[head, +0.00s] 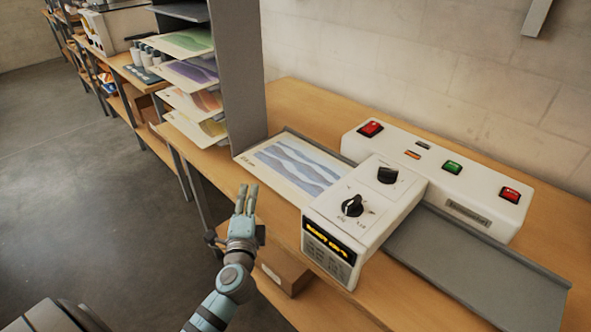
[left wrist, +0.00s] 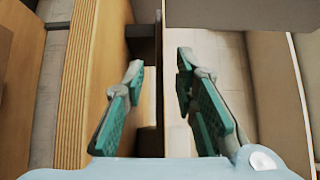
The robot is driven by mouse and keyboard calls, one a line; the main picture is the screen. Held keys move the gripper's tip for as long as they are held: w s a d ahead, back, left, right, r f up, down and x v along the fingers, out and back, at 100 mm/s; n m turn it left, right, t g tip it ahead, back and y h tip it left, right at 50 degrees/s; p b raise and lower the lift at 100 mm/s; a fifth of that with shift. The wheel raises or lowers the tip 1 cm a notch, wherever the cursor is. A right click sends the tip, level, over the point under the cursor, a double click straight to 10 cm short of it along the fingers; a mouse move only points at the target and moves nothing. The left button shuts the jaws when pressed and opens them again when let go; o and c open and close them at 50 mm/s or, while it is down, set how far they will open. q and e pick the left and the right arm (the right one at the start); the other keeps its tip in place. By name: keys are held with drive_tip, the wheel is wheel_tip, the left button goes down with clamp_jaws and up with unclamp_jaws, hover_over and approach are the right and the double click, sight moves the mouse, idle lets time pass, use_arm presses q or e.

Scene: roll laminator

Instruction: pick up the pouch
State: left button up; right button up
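A flat pouch with a blue and grey wave print (head: 300,168) lies on the grey feed tray at the left side of the white laminator (head: 365,205). My left gripper (head: 247,190) is in front of the bench edge, to the left of and nearer than the pouch, and apart from it. In the left wrist view the left gripper's two teal-padded fingers (left wrist: 160,72) stand apart with nothing between them. I cannot make out the pouch's print in that view. My right gripper is not in view.
A grey upright panel (head: 238,70) and a rack with several printed sheets (head: 188,75) stand left of the pouch. A grey output tray (head: 480,270) extends to the laminator's right. A cardboard box (head: 285,268) sits below the bench top. Open floor (head: 80,190) lies left.

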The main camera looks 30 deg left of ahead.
sight(255, 168)
use_arm(q)
drive_tip(key=x, duration=1.1)
drive_tip(key=shift+w+d+r, duration=0.2)
drive_tip(key=shift+w+r, duration=0.05)
drive_tip(key=shift+w, duration=0.1)
drive_tip(key=shift+s, duration=0.1)
clamp_jaws()
